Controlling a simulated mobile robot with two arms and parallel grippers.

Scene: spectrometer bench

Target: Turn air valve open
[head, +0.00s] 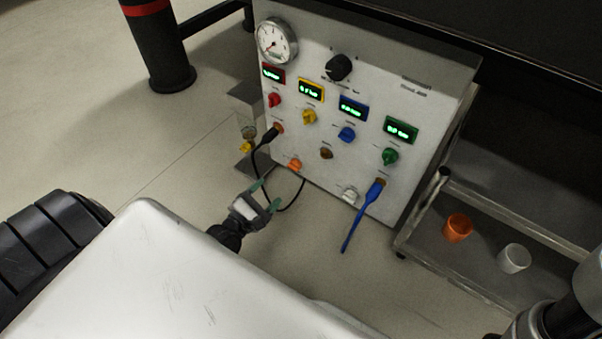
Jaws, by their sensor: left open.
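The spectrometer's white front panel (345,180) carries red (274,100), yellow (309,117), blue (347,134) and green (390,157) knobs under lit displays. A small valve-like fitting with a yellow handle (246,147) sits at the panel's left side. I cannot read which control is the air valve, nor whether it is open. My left gripper (266,195) is open and empty, in front of and below the panel's lower left, apart from the knobs and the yellow fitting. My right gripper is out of view; only part of my arm shows at the lower right.
A black cable hangs from a plug (277,129) and loops behind my left gripper. A round gauge (276,42) is at top left. Orange (457,228) and white (514,258) cups stand on the right shelf.

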